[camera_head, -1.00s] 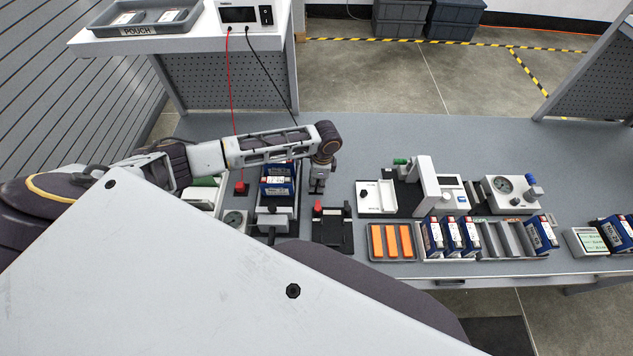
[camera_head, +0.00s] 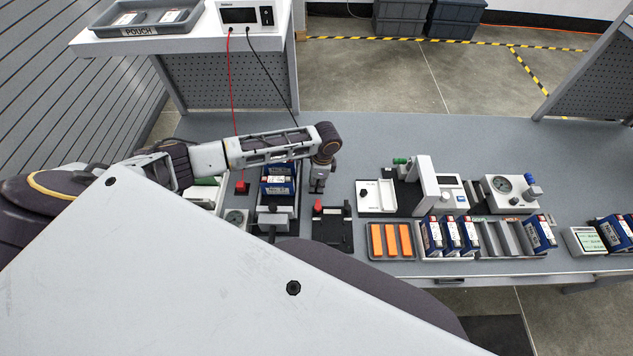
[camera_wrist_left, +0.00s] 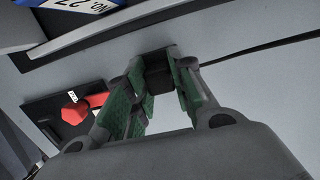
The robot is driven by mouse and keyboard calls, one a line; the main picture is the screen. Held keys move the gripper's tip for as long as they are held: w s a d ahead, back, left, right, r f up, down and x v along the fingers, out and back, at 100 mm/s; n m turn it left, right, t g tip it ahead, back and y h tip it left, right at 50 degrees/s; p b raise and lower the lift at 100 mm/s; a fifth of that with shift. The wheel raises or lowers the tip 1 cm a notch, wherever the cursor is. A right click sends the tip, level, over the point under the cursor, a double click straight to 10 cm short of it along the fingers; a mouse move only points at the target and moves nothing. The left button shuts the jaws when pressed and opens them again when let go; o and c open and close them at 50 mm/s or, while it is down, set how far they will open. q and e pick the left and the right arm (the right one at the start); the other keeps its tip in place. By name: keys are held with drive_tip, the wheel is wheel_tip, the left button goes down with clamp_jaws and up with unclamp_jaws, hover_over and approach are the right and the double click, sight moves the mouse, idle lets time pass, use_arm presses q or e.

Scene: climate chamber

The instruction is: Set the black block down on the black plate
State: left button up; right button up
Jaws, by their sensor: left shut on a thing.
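My left gripper (camera_head: 317,188) is over the table, just right of the tray with blue-labelled packs. In the left wrist view its green-padded fingers (camera_wrist_left: 160,90) are shut on the black block (camera_wrist_left: 158,73). A black cable (camera_wrist_left: 262,47) runs off to the right from near the block. In the head view the block is too small to make out at the fingertips. A black plate with a red knob (camera_head: 332,230) lies in front of the gripper; I cannot tell whether it is the task's black plate. My right gripper is not in view.
White instruments (camera_head: 425,185) stand to the right, behind an orange-filled tray (camera_head: 391,256) and blue packs (camera_head: 452,234). The table behind the instruments (camera_head: 430,135) is clear.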

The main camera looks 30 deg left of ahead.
use_arm(q)
drive_tip(key=shift+p, duration=0.45)
idle(0.3)
idle(0.3)
drive_tip(key=o, duration=1.1)
drive_tip(key=shift+c, duration=0.2)
drive_tip(key=shift+o, duration=1.2)
drive_tip(key=shift+r, duration=0.1)
drive_tip(key=shift+r+p, duration=1.15)
drive_tip(key=shift+r, duration=2.5)
